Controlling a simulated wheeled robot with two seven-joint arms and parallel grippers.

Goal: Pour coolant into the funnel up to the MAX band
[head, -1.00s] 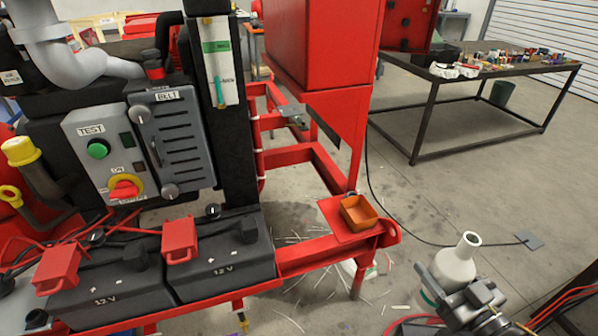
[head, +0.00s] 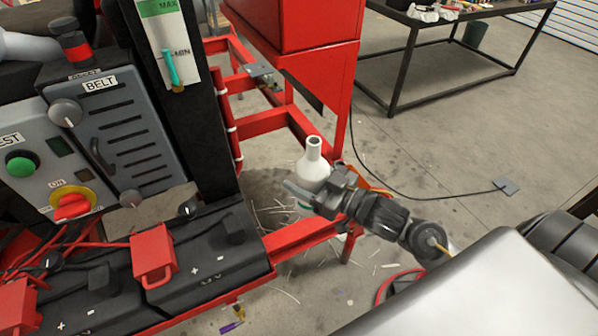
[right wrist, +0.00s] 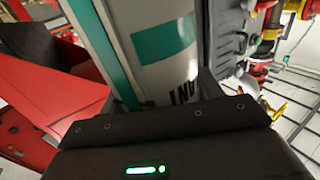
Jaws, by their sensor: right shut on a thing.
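The white coolant bottle (head: 313,172) stands roughly upright, its narrow neck and open mouth at the top. My right gripper (head: 318,197) is shut on its lower body. In the right wrist view the bottle (right wrist: 170,50) fills the middle, with teal bands and part of its dark lettering visible between the fingers. The level gauge (head: 183,60) is on the black post at left, with a green MAX band (head: 158,8) at the top edge, a MIN mark and a teal indicator. I cannot make out the funnel. My left gripper is not in view.
The red frame (head: 300,237) lies below and behind the bottle. A red cabinet (head: 300,20) stands behind it. The control panel (head: 45,165), belt cover (head: 115,130) and batteries (head: 200,255) are at left. A dark table (head: 460,40) stands at back right.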

